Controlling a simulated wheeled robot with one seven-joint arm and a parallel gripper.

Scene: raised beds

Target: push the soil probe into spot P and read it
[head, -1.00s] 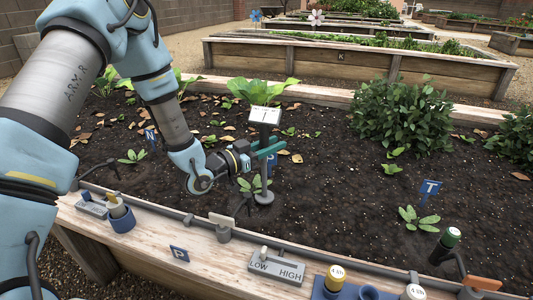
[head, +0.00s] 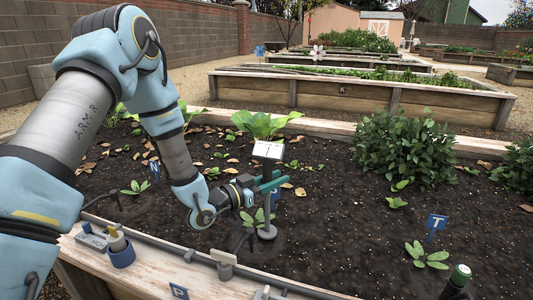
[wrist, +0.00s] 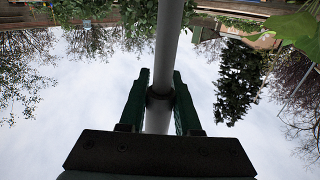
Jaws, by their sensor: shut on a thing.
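The soil probe (head: 266,212) stands about upright in the dark soil, with a white-faced head (head: 268,150) on top and a grey disc low on its shaft at soil level. How deep its tip is, I cannot see. The writing on the head is too small to read. My gripper (head: 268,183) has its green fingers shut on the shaft below the head. In the wrist view the grey shaft (wrist: 168,45) passes between the fingers (wrist: 160,100). A blue marker (head: 275,194) stands right behind the probe; its letter is partly covered. A leafy seedling (head: 254,216) grows beside the probe.
The wooden front rim (head: 150,268) carries a blue cup (head: 121,253), a small blue P plate (head: 179,291) and other pieces. Blue marker T (head: 436,223) and marker N (head: 155,171) stand in the soil. A bush (head: 402,135) grows at right. Open soil lies right of the probe.

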